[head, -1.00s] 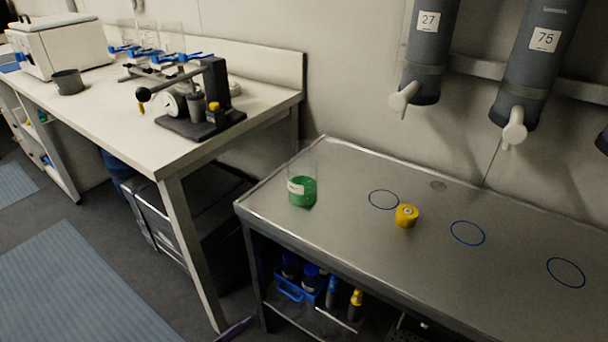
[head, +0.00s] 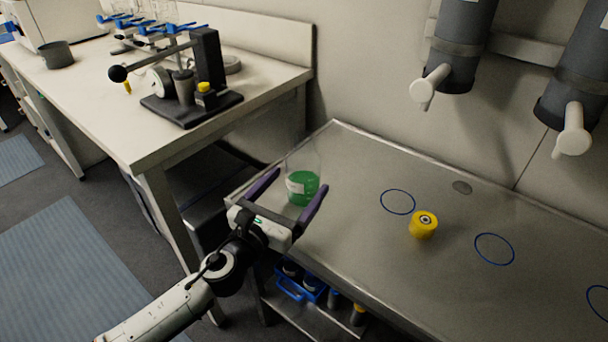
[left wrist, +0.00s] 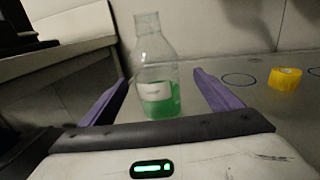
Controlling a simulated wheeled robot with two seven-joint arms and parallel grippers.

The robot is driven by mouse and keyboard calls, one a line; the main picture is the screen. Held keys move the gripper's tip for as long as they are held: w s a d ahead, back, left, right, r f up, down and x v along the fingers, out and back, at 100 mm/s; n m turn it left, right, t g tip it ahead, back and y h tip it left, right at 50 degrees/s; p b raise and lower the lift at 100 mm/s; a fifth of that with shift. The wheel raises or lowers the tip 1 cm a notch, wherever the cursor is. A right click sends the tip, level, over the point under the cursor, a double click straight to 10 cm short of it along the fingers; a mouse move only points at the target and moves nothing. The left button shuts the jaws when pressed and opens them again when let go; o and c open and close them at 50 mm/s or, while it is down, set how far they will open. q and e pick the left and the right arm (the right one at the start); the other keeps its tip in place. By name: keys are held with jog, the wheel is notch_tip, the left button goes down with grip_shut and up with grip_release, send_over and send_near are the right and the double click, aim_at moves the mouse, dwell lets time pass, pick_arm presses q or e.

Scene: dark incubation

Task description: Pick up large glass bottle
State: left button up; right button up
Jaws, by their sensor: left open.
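The large glass bottle (head: 302,188) is clear, with green liquid and a white label. It stands upright at the left end of the metal table (head: 360,270). In the left wrist view the bottle (left wrist: 157,98) stands ahead, its neck and shoulders showing above the liquid. My left gripper (head: 292,186) is open, with its purple fingers pointing at the bottle, one towards each side of it. In the left wrist view the fingers (left wrist: 162,82) frame the bottle with gaps on both sides. I cannot tell how far the bottle reaches between them. My right gripper is not in view.
Grey wall cylinders (head: 455,50) with white spouts hang above. A white bench (head: 130,125) with equipment is at left. A blue rack (head: 296,285) sits on the shelf below.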

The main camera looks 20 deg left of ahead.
aim_at(304, 135)
pick_arm(q)
jog(key=w, duration=0.4)
jog(key=shift+w+d+f, duration=0.1)
jog(key=shift+w, duration=0.45)
jog(key=c, duration=1.5)
jog(key=shift+w, duration=0.1)
jog(key=shift+c, duration=0.6)
notch_tip(304, 135, up, 9)
jog(key=p, duration=0.4)
jog(key=shift+f+p, duration=0.1)
jog(key=shift+p, duration=0.25)
jog(key=shift+r, duration=0.8)
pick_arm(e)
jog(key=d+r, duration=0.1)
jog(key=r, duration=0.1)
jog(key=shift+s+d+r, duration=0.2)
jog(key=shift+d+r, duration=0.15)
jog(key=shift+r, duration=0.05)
